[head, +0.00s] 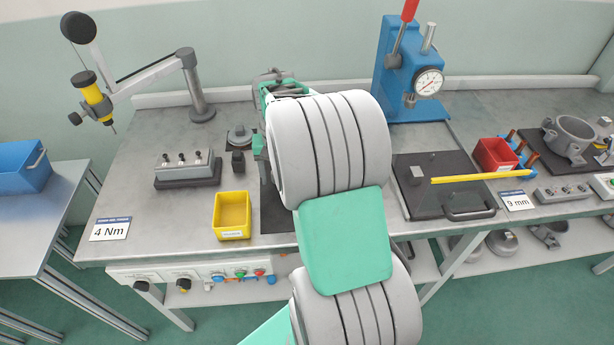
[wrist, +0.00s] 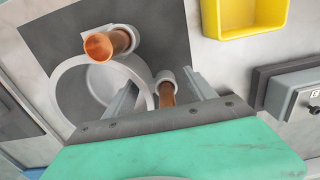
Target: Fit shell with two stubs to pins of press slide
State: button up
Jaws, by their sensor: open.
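The shell (wrist: 62,88) is a light grey open ring on a dark mat in the wrist view, with two copper stubs. One stub (wrist: 100,46) points up at the upper left. The other stub (wrist: 167,92) shows between the fingers of my gripper (wrist: 163,80). The jaws are open around it; contact cannot be told. In the head view my arm hides the shell and most of my gripper. The press slide (head: 430,203) appears to be the dark plate with a handle before the blue press (head: 400,85). Its pins cannot be made out.
A yellow bin (head: 232,215) and a grey switch block (head: 187,168) stand left of my arm. A red bin (head: 494,154) and a grey housing (head: 570,135) stand at the right.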

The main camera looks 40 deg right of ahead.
jog(key=shift+f, duration=0.55)
jog(key=shift+c, duration=0.3)
grip_shut()
jog(key=shift+r, duration=0.1)
